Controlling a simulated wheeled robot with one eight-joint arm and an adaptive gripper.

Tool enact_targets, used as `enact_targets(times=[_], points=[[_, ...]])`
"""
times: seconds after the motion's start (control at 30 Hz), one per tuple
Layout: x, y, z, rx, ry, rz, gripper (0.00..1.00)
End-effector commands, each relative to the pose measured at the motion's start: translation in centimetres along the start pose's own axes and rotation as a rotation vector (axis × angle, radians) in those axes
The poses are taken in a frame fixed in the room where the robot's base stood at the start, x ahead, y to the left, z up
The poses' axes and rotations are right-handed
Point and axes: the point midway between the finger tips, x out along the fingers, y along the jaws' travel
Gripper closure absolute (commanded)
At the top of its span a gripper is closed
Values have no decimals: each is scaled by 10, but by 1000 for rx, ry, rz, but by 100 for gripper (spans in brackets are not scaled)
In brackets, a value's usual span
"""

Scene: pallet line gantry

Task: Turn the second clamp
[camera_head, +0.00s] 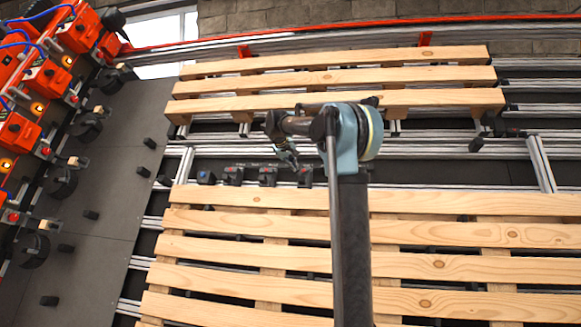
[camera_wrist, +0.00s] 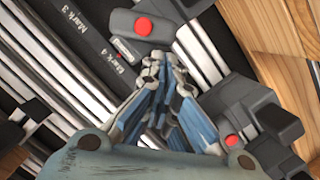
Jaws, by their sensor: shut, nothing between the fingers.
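A row of small dark clamps sits on the rail between the two pallets in the head view. From left they are a bluish one (camera_head: 206,178), a second (camera_head: 233,176), a third (camera_head: 268,177) and a fourth (camera_head: 305,177). My gripper (camera_head: 290,161) hangs at the right part of the row, near the third and fourth. In the wrist view my gripper (camera_wrist: 160,70) is shut and empty, its tips near a dark grey clamp with a red dot (camera_wrist: 143,27). Another red-dotted clamp (camera_wrist: 238,112) is at right. I cannot tell whether the tips touch anything.
A dark label strip (camera_wrist: 75,35) reads "Mark 3" and "Mark 4". Wooden pallets lie behind (camera_head: 330,78) and in front (camera_head: 250,247) of the rail. Orange machinery (camera_head: 42,75) stands at left beside a grey floor panel (camera_head: 115,150). Silver rails (camera_head: 540,165) cross the gap.

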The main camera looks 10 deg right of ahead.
Motion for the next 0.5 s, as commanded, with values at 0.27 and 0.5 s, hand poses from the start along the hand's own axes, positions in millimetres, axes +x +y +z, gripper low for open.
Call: enact_targets(times=[0.27, 0.5], points=[[0, 0, 0, -1, 0, 0, 100], [0, -2, 1, -34, 1, 9, 100]])
